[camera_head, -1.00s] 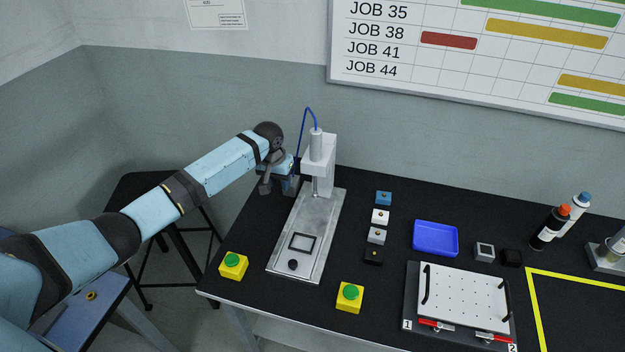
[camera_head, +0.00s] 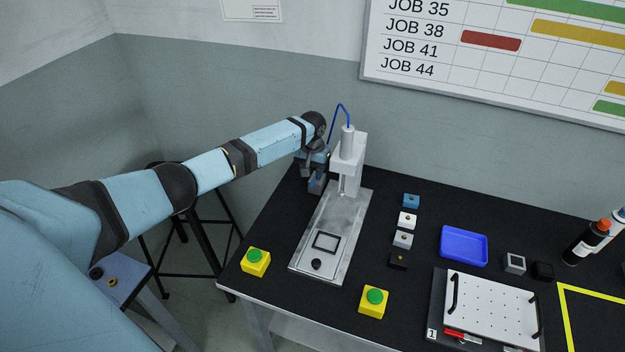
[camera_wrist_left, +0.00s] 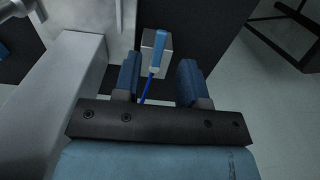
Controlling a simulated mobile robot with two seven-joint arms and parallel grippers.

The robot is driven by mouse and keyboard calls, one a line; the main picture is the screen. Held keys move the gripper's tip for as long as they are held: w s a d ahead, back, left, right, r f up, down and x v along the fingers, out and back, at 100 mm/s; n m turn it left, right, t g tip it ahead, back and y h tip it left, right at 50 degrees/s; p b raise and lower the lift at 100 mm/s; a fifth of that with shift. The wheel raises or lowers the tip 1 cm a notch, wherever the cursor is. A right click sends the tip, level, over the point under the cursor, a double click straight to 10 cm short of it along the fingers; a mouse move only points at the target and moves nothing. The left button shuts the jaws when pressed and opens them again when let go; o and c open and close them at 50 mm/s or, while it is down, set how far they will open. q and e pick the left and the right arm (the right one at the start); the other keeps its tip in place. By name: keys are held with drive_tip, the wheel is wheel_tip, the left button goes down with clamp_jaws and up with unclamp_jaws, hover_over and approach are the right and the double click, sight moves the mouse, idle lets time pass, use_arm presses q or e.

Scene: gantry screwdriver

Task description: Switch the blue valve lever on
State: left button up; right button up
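The blue valve lever (camera_wrist_left: 157,52) shows in the left wrist view on a small light grey block (camera_wrist_left: 149,40), with a thin blue hose running from it toward the gripper. My left gripper (camera_wrist_left: 160,62) is open, its two blue fingers on either side of the lever's near end. I see no clear contact between fingers and lever. In the head view my left gripper (camera_head: 317,183) is at the left of the gantry screwdriver (camera_head: 347,160), and the valve cannot be made out there. My right gripper is out of view.
The screwdriver's grey base plate (camera_head: 335,232) stands on the black table, close right of my left gripper. Yellow boxes with green buttons (camera_head: 255,262) (camera_head: 374,301) are at the front. Small blocks (camera_head: 411,201), a blue tray (camera_head: 464,245) and a perforated plate (camera_head: 495,310) lie farther right.

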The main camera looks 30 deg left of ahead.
sight(312, 182)
use_arm(q)
drive_tip(key=shift+f, duration=1.7)
clamp_jaws()
